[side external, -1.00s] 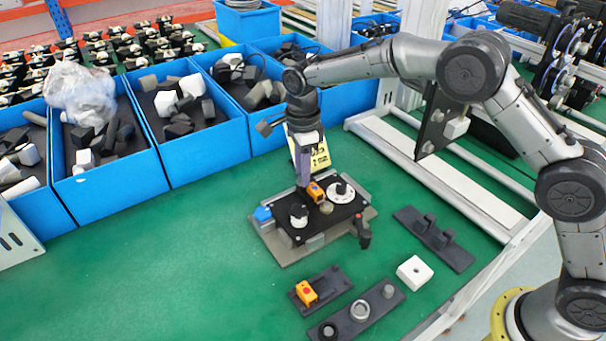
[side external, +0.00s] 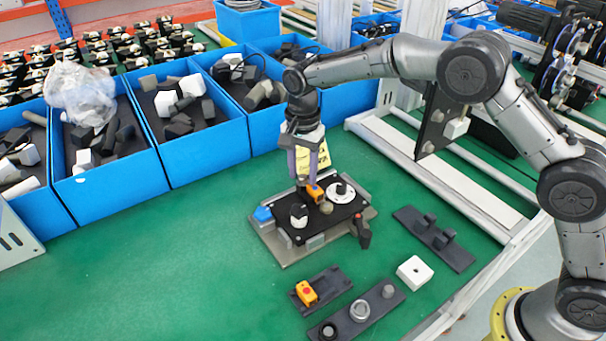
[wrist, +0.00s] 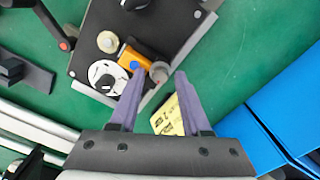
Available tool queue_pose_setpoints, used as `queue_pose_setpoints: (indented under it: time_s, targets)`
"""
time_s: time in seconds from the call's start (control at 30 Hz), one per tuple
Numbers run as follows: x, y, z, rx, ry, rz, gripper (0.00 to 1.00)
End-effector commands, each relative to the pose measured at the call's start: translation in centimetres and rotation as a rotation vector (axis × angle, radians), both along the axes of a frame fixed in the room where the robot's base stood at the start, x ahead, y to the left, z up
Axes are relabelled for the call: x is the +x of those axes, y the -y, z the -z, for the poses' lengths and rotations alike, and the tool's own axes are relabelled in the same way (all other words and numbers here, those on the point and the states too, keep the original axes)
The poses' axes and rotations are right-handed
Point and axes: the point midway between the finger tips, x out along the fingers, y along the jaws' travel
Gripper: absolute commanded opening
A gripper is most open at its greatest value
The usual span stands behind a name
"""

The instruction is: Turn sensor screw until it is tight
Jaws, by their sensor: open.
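The orange sensor (side external: 315,192) is mounted on the black-topped fixture (side external: 345,212); it also shows in the wrist view (wrist: 132,58). A round grey screw knob (wrist: 159,72) sits at the sensor's end, on the side toward my gripper. My gripper (side external: 309,183) points down over the sensor end of the fixture. In the wrist view its purple fingers (wrist: 160,77) are apart, with the screw knob between the tips in the picture. I cannot tell whether a finger touches it. In the side view the fingers hide the knob.
White round dials (side external: 341,194) and a brass-coloured knob (side external: 326,207) stand close by on the fixture. Holders with parts (side external: 358,311) and a white block (side external: 414,272) lie in front. Blue bins (side external: 205,150) line the back. Green table is clear at left.

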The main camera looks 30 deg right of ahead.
Motion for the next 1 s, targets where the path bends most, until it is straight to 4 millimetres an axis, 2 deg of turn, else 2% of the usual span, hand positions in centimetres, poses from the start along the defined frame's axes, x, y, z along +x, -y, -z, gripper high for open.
queue_pose_setpoints:
  time_s: [0.1, 0.37, 0.8, 1.0]
  targets:
    - [-0.01, 0.00, -0.01, 0.000, 0.000, -0.107, 0.47]
    - [-0.01, 0.00, -0.01, 0.000, 0.000, -0.253, 0.47]
    - [-0.01, 0.03, -0.02, 0.000, 0.000, -0.809, 0.47]
    - [0.00, 0.04, -0.01, 0.000, 0.000, -1.012, 0.47]
